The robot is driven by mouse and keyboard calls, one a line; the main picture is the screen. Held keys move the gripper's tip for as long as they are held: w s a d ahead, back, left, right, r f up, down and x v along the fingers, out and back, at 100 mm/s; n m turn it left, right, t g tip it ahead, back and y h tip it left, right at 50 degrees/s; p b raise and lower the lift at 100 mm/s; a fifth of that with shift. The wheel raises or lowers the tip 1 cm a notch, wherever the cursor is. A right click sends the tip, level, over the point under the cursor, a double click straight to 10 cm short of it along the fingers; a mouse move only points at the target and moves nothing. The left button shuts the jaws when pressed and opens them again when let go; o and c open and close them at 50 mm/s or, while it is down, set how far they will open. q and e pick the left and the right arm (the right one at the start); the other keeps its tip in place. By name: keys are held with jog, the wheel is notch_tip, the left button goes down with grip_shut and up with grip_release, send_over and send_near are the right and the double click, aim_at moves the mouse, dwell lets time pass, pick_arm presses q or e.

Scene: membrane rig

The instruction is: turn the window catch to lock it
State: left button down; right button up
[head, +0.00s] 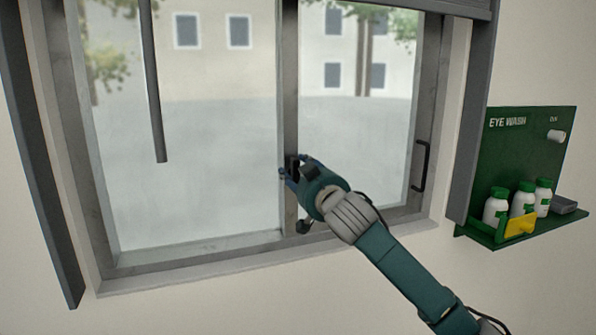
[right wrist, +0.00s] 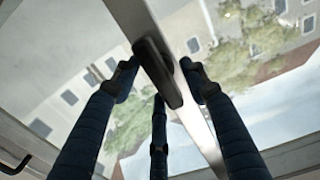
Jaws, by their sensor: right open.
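The dark window catch (right wrist: 157,72) sits on the grey middle upright of the window frame (right wrist: 185,115). In the right wrist view it runs lengthwise along the upright. In the head view the catch is mostly hidden by my right gripper (head: 294,172). My right gripper is open, with its blue-black fingers on both sides of the catch and a third finger below it. I cannot tell whether any finger touches the catch. My left gripper is in neither view.
A dark pull handle (head: 421,166) stands on the right side of the window. A grey rod (head: 155,100) hangs before the left pane. A green eye-wash station (head: 530,150) with white bottles (head: 523,199) is on the wall at the right. The left pane's lower part is clear.

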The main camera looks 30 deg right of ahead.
jog(key=c, duration=1)
